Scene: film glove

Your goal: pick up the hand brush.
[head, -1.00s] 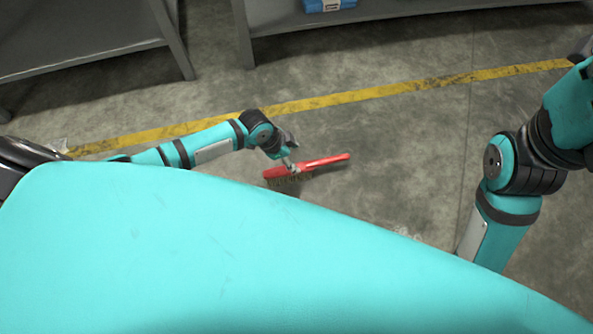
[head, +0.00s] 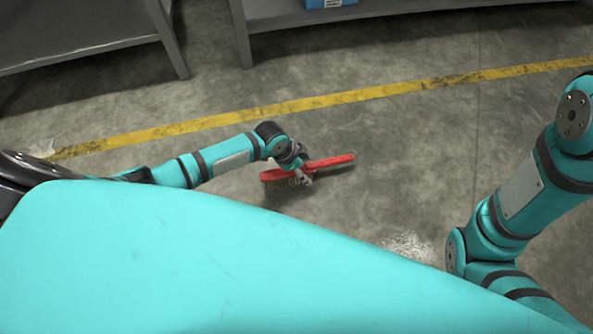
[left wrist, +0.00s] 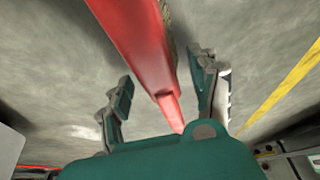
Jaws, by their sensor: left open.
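The hand brush (head: 333,161) has a red handle and back and brown bristles that face down. It lies on the floor in the middle of the head view, its handle pointing right. My left gripper (head: 302,172) is at the brush, by the bristle end of the handle, and covers a small part of it. In the left wrist view the red brush (left wrist: 135,38) runs between the two spread fingers of my left gripper (left wrist: 160,68), with a gap to each finger. My right arm shows at the right of the head view, but its gripper is out of sight.
A yellow floor line (head: 340,98) crosses behind the brush. Grey shelves (head: 85,35) stand at the back left, and another shelf (head: 400,14) with a blue box (head: 328,3) at the back. The concrete floor around the brush is clear.

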